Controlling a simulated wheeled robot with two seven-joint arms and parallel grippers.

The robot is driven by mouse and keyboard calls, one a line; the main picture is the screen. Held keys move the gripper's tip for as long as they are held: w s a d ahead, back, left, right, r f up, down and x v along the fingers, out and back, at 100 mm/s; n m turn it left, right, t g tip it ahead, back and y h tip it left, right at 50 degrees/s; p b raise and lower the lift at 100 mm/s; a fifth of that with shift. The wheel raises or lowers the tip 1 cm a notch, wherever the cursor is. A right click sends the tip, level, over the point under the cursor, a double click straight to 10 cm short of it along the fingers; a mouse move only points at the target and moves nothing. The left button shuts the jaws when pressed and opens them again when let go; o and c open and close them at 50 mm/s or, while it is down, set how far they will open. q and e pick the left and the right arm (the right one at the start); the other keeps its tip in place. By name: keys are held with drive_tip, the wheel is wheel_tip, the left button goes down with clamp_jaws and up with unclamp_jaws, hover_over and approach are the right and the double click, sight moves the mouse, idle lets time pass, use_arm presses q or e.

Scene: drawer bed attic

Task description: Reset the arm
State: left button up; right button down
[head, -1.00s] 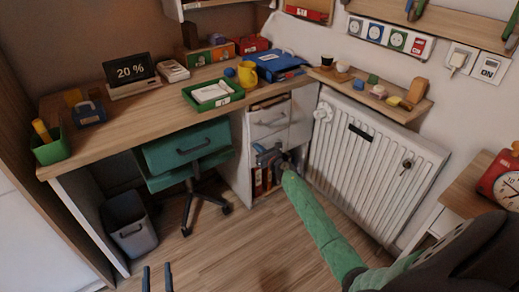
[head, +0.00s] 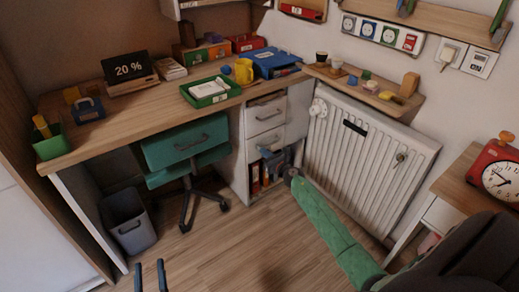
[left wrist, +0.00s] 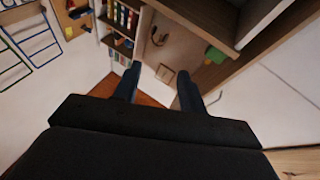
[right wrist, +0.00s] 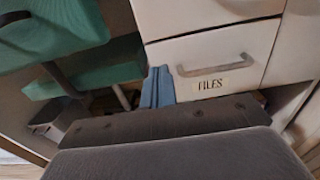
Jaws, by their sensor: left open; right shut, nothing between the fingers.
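My right gripper (head: 268,154) is in front of the white drawer unit under the desk, at the end of my green arm. In the right wrist view its blue fingers (right wrist: 157,86) are together with nothing between them, in front of the drawer labelled FILES (right wrist: 215,58). Whether they touch the drawer front is unclear. My left gripper (head: 150,272) shows at the bottom edge of the head view, over the wood floor. In the left wrist view its two fingers (left wrist: 158,85) are apart and empty.
The desk (head: 130,115) holds a green tray (head: 210,92), a yellow mug (head: 244,71) and a display. A teal chair (head: 186,145) and grey bin (head: 128,222) stand below. A radiator (head: 365,170) and a small table with a red clock (head: 497,175) are right. Floor in the middle is clear.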

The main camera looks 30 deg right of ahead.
use_arm(q)
drive_tip(key=shift+f+g, duration=0.3)
drive_tip(key=shift+f, duration=0.65)
use_arm(e)
drive_tip(key=s, duration=0.6)
drive_tip(key=shift+s+d, duration=0.25)
drive_tip(key=shift+s, duration=0.1)
drive_tip(key=shift+r, duration=0.1)
